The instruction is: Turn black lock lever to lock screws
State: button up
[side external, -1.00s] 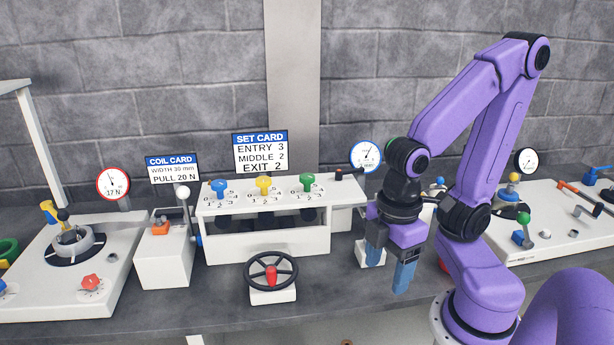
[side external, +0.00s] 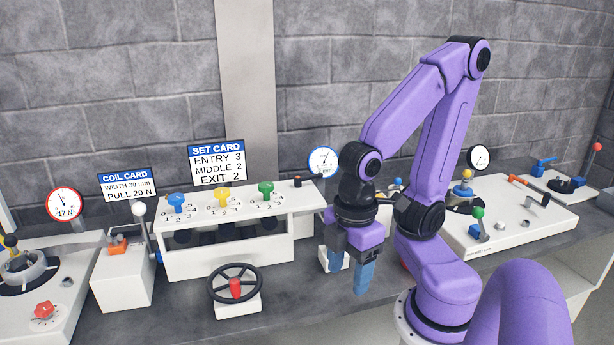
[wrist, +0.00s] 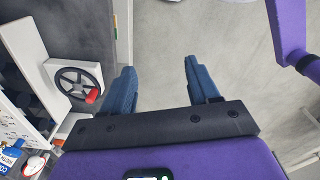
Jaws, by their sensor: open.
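The white rack (side external: 270,246) carries blue (side external: 177,202), yellow (side external: 222,198) and green (side external: 265,192) screw knobs on its top, each beside a number scale.
A black handwheel (side external: 235,283) with a red handle stands in front of the rack. It also shows in the wrist view (wrist: 78,82). A white-knobbed lever (side external: 139,210) stands left of the rack. The set card (side external: 217,162) stands behind. Grey bench between handwheel and gripper is bare.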

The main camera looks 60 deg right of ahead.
jog(key=shift+w, duration=0.2)
jog(key=shift+c, duration=0.9)
jog(key=w+d+r+m, duration=0.15)
jog(key=w+r, duration=0.25)
jog(key=w, duration=0.6)
notch_tip(320, 180, up, 11)
jog(key=m+t+h, duration=0.1)
jog(key=m+h, duration=0.1)
send_over(313, 176)
jog(key=s+a, duration=0.2)
jog(key=f, duration=0.5)
jog(key=w+d+f, duration=0.1)
jog(key=f, duration=0.5)
jog(key=w+d+f, duration=0.1)
jog(key=f, duration=0.4)
jog(key=shift+f, duration=0.25)
grip_shut()
